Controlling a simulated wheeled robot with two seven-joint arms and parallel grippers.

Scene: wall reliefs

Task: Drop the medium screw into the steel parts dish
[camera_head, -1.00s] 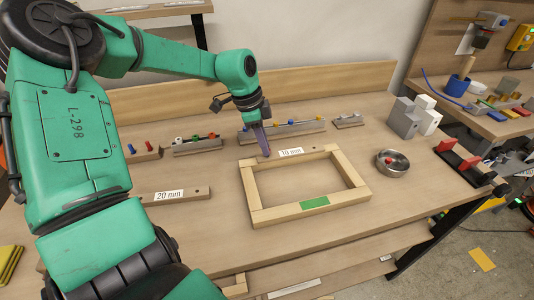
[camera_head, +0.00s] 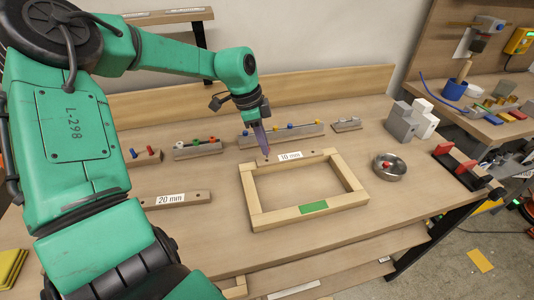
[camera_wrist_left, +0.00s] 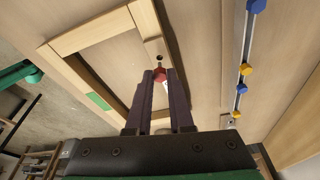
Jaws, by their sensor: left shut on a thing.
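My right gripper is not in view.
The wooden frame (camera_head: 258,218) lies mid-table. The 20 mm block (camera_head: 195,198) is on the left. Racks with coloured pieces (camera_head: 283,133) line the back. Grey and white blocks (camera_head: 402,123) stand behind the dish, a red-jawed fixture (camera_head: 458,166) to its right.

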